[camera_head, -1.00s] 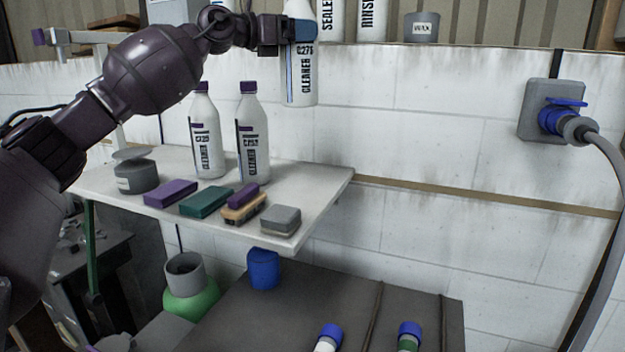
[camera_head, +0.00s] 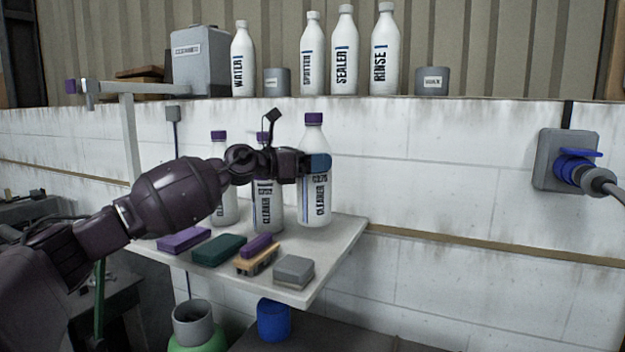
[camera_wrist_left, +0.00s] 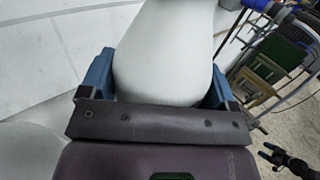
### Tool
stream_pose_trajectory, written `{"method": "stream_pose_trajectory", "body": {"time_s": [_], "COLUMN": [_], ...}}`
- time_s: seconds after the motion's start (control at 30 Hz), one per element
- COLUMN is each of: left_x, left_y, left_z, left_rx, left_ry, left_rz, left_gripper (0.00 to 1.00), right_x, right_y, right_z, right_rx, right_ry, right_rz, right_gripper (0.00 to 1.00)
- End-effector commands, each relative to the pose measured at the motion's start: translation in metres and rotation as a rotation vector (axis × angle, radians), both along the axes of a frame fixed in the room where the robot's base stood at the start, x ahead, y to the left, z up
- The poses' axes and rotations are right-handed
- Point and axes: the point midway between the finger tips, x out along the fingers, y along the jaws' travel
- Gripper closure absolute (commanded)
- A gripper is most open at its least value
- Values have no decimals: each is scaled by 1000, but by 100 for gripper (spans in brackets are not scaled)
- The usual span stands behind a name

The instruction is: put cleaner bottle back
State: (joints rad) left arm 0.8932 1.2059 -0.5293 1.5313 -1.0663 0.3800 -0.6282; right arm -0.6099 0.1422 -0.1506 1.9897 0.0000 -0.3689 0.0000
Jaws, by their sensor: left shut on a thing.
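A white cleaner bottle (camera_head: 315,200) with a purple cap stands upright at the right of the shelf's bottle row. My left gripper (camera_head: 318,163) is shut around its upper body from the left. Its base is at or just above the shelf (camera_head: 345,250); I cannot tell if it touches. In the left wrist view the white bottle (camera_wrist_left: 165,50) sits between the blue fingers. Another cleaner bottle (camera_head: 267,212) stands just left of it, partly behind my arm. What looks like my right gripper (camera_wrist_left: 267,152) shows small at lower right; its opening is unclear.
A third purple-capped bottle (camera_head: 219,137) stands further left, partly hidden. A purple block (camera_head: 184,239), green block (camera_head: 219,249), brush (camera_head: 257,258) and grey block (camera_head: 294,271) lie along the shelf front. The water bottle (camera_head: 243,60), spotter, sealer and rinse bottles stand on the wall ledge.

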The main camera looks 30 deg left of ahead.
Motion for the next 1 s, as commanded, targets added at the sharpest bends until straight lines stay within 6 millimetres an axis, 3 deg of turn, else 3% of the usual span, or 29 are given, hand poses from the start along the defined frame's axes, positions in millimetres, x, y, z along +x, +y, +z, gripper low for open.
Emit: {"method": "stream_pose_trajectory", "body": {"time_s": [0.17,0.43,0.87,0.9,1.0], "left_x": [0,0,0,0,0], "left_y": [0,0,0,0,0], "left_z": [-6,-39,-45,-48,-47], "left_rx": [-2,-3,-2,0,0], "left_ry": [-3,-1,-4,0,0], "left_rz": [1,0,1,0,0], "left_gripper": [67,67,67,16,1], "right_x": [4,9,5,3,1], "right_y": [0,1,1,0,0], "right_z": [2,4,-1,-1,-2], "right_rx": [0,0,0,0,0], "right_ry": [-7,-17,-9,-6,-2], "right_rz": [2,4,2,2,0], "right_gripper": [28,28,28,28,28]}}
